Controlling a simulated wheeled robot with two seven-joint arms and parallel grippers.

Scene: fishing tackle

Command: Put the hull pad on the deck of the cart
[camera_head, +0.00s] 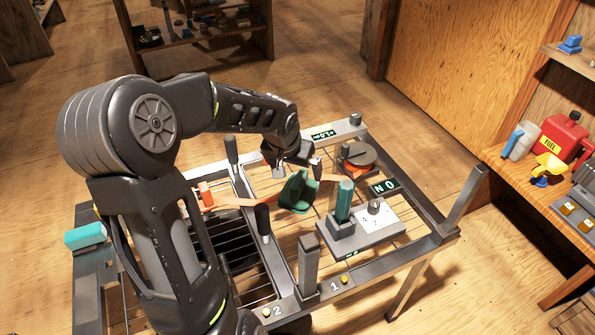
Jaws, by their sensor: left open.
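The cart (408,258) is a grey metal frame with a wire-rod deck, in the middle of the head view. A dark green, saddle-shaped block (298,192), which looks like the hull pad, sits over the cart with an orange strap (235,200) running to either side of it. I cannot tell whether the block touches the deck. My left gripper (297,168) points down just above and behind the green block. Its jaws are open, with nothing seen between them. My right gripper is not in view.
A grey round reel (358,156) and a grey device with a green handle (343,208) stand on the cart's right part. Dark upright posts (263,222) rise around the deck. A teal block (85,235) lies at far left. A workbench with a red fuel can (563,138) stands right.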

